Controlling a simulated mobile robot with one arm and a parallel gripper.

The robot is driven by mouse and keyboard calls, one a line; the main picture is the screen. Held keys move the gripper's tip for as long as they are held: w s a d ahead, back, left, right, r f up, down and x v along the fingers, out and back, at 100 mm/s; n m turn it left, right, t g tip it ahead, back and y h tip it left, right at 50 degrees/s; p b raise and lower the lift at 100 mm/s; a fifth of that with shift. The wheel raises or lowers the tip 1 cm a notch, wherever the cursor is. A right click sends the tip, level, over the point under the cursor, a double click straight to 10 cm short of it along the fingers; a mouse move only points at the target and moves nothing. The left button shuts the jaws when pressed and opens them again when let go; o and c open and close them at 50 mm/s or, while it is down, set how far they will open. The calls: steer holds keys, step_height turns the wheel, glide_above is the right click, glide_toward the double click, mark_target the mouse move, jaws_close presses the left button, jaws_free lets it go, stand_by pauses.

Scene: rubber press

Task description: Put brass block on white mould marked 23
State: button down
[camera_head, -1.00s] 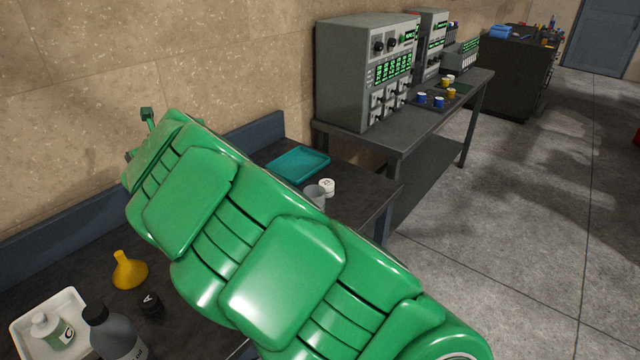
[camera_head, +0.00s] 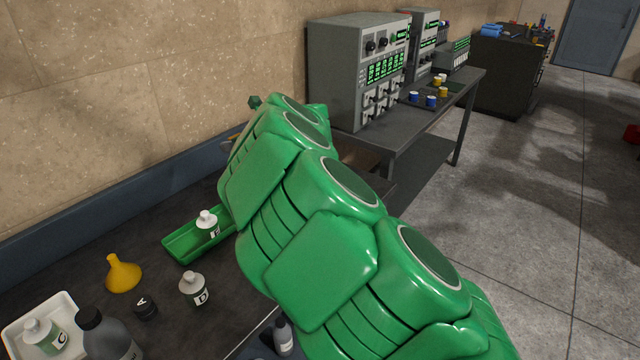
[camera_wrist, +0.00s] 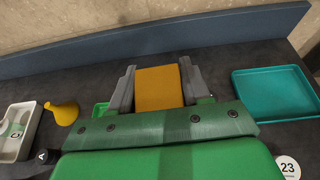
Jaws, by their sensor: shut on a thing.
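My gripper (camera_wrist: 158,68) is shut on the brass block (camera_wrist: 158,90) in the wrist view, with one grey finger on each side of it. The block is a plain orange-yellow box above the dark bench. The white mould marked 23 (camera_wrist: 288,167) is a round white piece at the lower right of the wrist view, partly cut off by the frame. The block is left of the mould and apart from it. In the head view my green arm hides the mould and most of the gripper.
A teal tray (camera_wrist: 272,95) lies right of the gripper. A green tray (camera_head: 183,245) with a white bottle (camera_head: 207,222), a bottle marked D (camera_head: 193,289), a yellow funnel (camera_head: 123,272) and a white tray (camera_head: 65,300) stand at left. A blue ledge (camera_wrist: 150,42) runs along the wall.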

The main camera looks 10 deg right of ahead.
steer(key=s+d, duration=0.2)
steer(key=d, duration=0.9)
steer(key=s+d, duration=0.2)
steer(key=d, duration=0.9)
steer(key=shift+w+f, duration=2.2)
steer(key=shift+f, duration=0.2)
steer(key=shift+w+f, duration=2.15)
steer(key=shift+f, duration=0.2)
steer(key=shift+w+f, duration=2.2)
steer(key=shift+f, duration=0.2)
steer(key=shift+w+f, duration=0.1)
steer(key=shift+f, duration=1.55)
steer(key=c, duration=0.5)
jaws_free()
steer(key=shift+f, duration=0.1)
